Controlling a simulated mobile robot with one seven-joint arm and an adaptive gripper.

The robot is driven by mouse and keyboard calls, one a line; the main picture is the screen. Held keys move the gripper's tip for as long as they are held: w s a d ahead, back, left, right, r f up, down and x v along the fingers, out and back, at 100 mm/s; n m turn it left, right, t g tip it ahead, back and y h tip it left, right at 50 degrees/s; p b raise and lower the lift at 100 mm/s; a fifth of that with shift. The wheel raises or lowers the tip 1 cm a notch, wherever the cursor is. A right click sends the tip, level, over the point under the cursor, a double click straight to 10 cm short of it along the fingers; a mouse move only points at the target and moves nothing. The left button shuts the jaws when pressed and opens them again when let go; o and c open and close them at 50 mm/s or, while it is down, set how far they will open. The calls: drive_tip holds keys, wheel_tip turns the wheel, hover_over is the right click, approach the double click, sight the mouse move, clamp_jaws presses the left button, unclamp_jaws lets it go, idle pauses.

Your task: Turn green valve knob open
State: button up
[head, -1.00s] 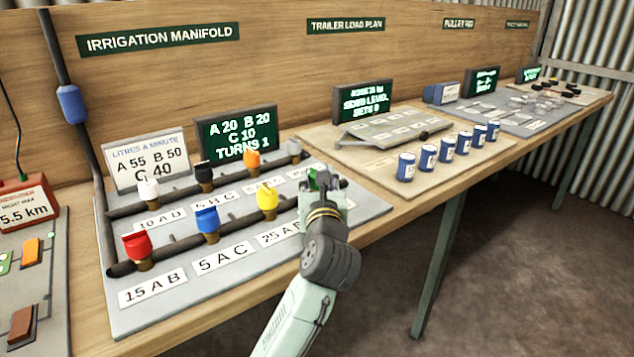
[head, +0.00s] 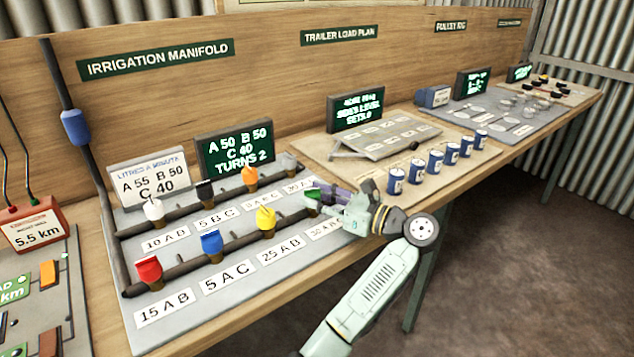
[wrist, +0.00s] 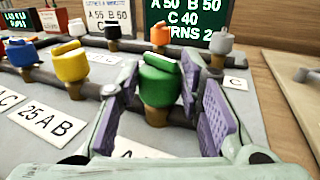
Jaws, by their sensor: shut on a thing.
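The green valve knob (head: 312,200) sits at the right end of the front pipe on the irrigation manifold board (head: 205,305). In the wrist view the green knob (wrist: 160,84) stands upright on its brass stem between two purple finger pads. My gripper (head: 324,195) is shut on it, reaching in from the right; in the wrist view my gripper (wrist: 168,90) has one finger on each side. In the head view the fingers partly hide the knob. The manifold screen (head: 234,148) reads A 50, B 50, C 40, TURNS 2.
Yellow (head: 265,218), blue (head: 212,242) and red (head: 149,269) knobs share the front pipe. White, black, orange and grey knobs line the rear pipe. Blue cans (head: 396,182) stand further right.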

drive_tip(key=n+g+y+p, duration=0.1)
drive_tip(key=g, duration=0.1)
drive_tip(key=n+g+p, duration=0.1)
drive_tip(key=shift+w+d+r+g+y, duration=0.1)
drive_tip(key=shift+w+g+y, duration=0.05)
drive_tip(key=shift+g+y, duration=0.25)
drive_tip(key=shift+w+f+n+g+y+p, duration=0.15)
drive_tip(key=shift+n+g+y+p, duration=0.25)
drive_tip(key=shift+n+g, duration=1)
drive_tip(key=shift+f, duration=0.1)
drive_tip(key=o, duration=1.1)
drive_tip(key=shift+a, duration=0.2)
drive_tip(key=shift+o, duration=0.3)
drive_tip(key=shift+d, duration=0.1)
drive_tip(key=d, duration=0.4)
drive_tip(key=s+d, duration=0.1)
drive_tip(key=d, duration=0.7)
drive_tip(key=shift+s, duration=0.35)
